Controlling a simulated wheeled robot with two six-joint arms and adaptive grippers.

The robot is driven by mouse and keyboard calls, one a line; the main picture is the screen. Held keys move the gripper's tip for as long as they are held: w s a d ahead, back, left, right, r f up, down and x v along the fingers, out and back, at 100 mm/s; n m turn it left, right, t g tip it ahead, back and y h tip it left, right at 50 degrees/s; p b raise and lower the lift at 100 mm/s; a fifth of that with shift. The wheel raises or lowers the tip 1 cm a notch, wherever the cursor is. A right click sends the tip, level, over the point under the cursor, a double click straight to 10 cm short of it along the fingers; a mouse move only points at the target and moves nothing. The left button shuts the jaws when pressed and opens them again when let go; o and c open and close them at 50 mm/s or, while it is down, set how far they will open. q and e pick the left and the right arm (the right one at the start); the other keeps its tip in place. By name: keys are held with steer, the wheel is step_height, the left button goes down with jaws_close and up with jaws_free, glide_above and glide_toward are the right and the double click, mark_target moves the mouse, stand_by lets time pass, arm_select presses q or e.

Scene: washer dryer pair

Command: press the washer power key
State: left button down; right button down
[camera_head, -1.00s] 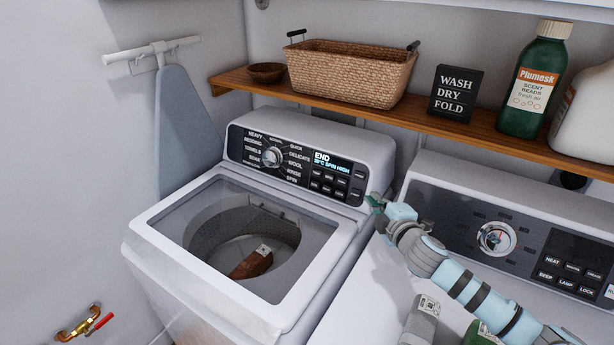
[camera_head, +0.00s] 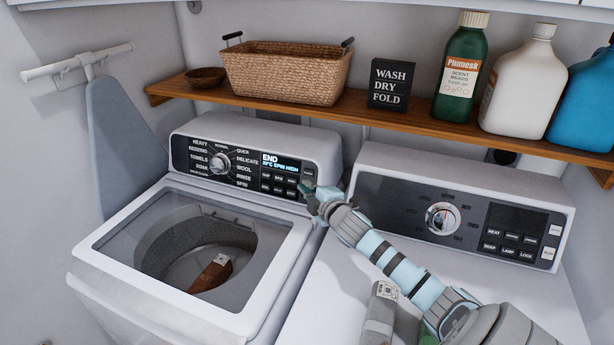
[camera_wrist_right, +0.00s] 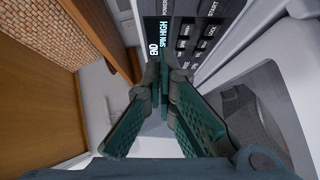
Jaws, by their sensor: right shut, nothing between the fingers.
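The washer (camera_head: 185,302) stands at left in the head view, its dark control panel (camera_head: 232,170) along the back. Its lit display (camera_head: 281,162) reads END and SPIN HIGH. The power key (camera_head: 308,172) is at the panel's upper right end; its POWER label (camera_wrist_right: 166,8) shows at the top edge of the wrist view. My right gripper (camera_head: 306,190) is shut and empty, its tips at the panel's lower right end, below the power key. In the wrist view the closed fingertips (camera_wrist_right: 160,75) point at the panel; I cannot tell whether they touch. My left gripper is out of view.
The dryer (camera_head: 460,195) stands at right, beneath my right arm. A wooden shelf (camera_head: 420,122) above holds a wicker basket (camera_head: 285,75), a sign (camera_head: 390,85) and bottles. The washer's START key (camera_wrist_right: 213,8) is close to the power key.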

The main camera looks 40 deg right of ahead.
mark_target(306, 176)
steer(key=w+d, duration=0.1)
steer(key=w, duration=0.1)
steer(key=w+d+f+b, duration=0.1)
steer(key=w+d, duration=0.1)
steer(key=w+d+f+b, duration=0.1)
steer(key=w, duration=0.1)
steer(key=shift+w+d+f, duration=0.1)
steer(key=shift+w+d, duration=0.05)
steer(key=shift+d, duration=0.25)
